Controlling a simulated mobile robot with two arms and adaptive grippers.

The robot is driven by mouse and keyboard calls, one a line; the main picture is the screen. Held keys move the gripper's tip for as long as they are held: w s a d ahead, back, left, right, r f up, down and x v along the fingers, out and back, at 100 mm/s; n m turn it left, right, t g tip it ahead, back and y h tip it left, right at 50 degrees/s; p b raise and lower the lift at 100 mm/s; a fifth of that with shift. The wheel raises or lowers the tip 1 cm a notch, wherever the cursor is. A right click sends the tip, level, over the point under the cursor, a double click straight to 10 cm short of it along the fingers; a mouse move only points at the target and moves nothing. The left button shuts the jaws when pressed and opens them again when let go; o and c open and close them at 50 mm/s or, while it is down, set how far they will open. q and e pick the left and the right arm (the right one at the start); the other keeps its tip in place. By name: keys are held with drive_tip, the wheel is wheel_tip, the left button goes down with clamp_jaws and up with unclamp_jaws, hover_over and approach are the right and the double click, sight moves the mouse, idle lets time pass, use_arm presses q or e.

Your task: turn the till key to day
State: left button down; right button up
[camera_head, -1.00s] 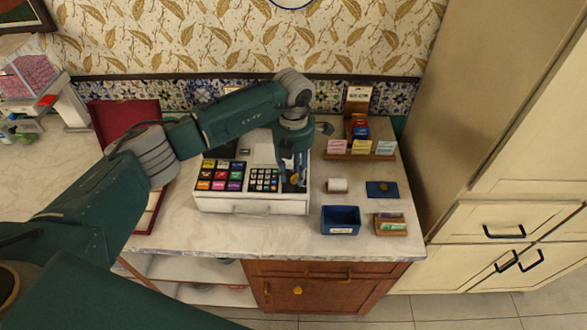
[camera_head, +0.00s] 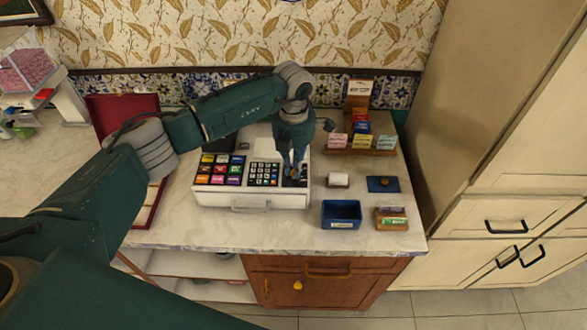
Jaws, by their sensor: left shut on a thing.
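The white till (camera_head: 272,203) stands on the counter, with coloured keys on its left and a dark number pad in the middle. My left gripper (camera_head: 293,174) points down over the dark lock panel (camera_head: 300,183) at the till's right end. It is shut on the till key, which is mostly hidden between the fingers. The key's angle and the panel's markings are too small to read. My right gripper is not in view.
Right of the till are a white paper roll (camera_head: 338,180), a blue tray (camera_head: 341,214), a dark blue pad (camera_head: 383,184) and a small wooden card holder (camera_head: 391,219). A wooden rack (camera_head: 360,150) of packets stands behind. A red case (camera_head: 122,112) is at the left.

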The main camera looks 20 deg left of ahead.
use_arm(q)
drive_tip(key=m+b, duration=0.2)
drive_tip(key=b, duration=0.1)
drive_tip(key=m+b, duration=0.2)
drive_tip(key=b, duration=0.1)
drive_tip(key=shift+w+f+m, duration=0.15)
drive_tip(key=shift+f+m, duration=0.05)
drive_tip(key=shift+m, duration=0.2)
drive_tip(key=m+b, duration=0.2)
drive_tip(key=shift+d+r+b, duration=0.1)
drive_tip(key=shift+r+b, duration=0.05)
drive_tip(key=shift+b, duration=0.25)
drive_tip(key=shift+r+m+b, duration=0.1)
drive_tip(key=shift+m+b, duration=0.2)
drive_tip(key=shift+m, duration=0.3)
drive_tip(key=c, duration=1.7)
unclamp_jaws()
drive_tip(key=shift+c, duration=0.2)
wheel_tip(320, 180, up, 12)
